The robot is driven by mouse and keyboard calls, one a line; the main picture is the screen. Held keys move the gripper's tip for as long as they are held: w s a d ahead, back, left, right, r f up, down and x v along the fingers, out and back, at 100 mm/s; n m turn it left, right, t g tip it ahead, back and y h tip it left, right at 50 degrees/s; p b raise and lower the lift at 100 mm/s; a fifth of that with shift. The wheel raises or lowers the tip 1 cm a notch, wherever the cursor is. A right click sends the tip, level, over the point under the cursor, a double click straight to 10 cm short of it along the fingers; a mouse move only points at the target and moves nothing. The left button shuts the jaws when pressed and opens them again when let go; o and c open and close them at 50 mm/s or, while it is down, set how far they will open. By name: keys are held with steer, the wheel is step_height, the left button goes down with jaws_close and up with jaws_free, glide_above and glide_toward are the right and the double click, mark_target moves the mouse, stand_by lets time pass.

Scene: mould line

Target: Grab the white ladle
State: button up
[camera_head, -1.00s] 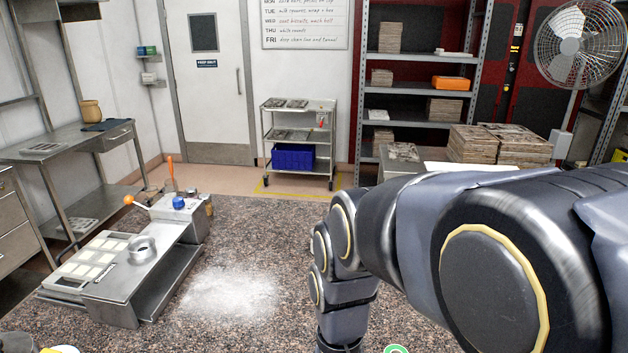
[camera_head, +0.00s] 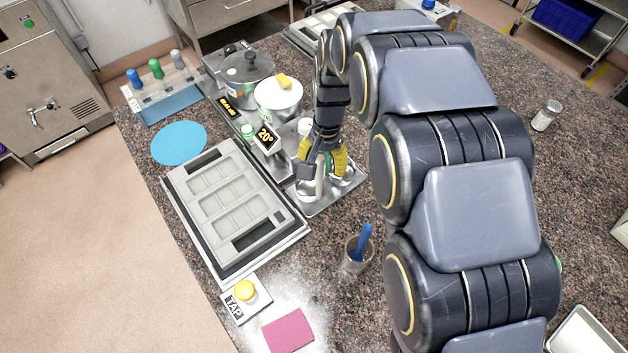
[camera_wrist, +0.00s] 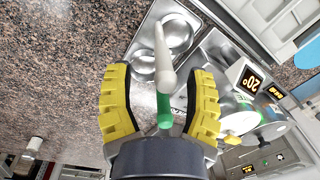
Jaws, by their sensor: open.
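In the wrist view a long white handle with a green lower part stands between my fingers; I take it for the white ladle (camera_wrist: 164,82). Its bowl cannot be clearly made out. My gripper (camera_wrist: 161,74) is open, with one yellow-padded finger on each side of the handle and gaps visible between. In the head view my gripper (camera_head: 322,167) points down over a small metal tray (camera_head: 345,198) with round wells.
A grey mould (camera_head: 228,200) lies left of my gripper. A cup with a blue tool (camera_head: 357,250) stands nearer the front. A TAP button (camera_head: 244,291) is front left.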

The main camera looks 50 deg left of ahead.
mark_target(319, 173)
steer(key=f, duration=0.5)
steer(key=shift+a, duration=0.35)
jaws_close()
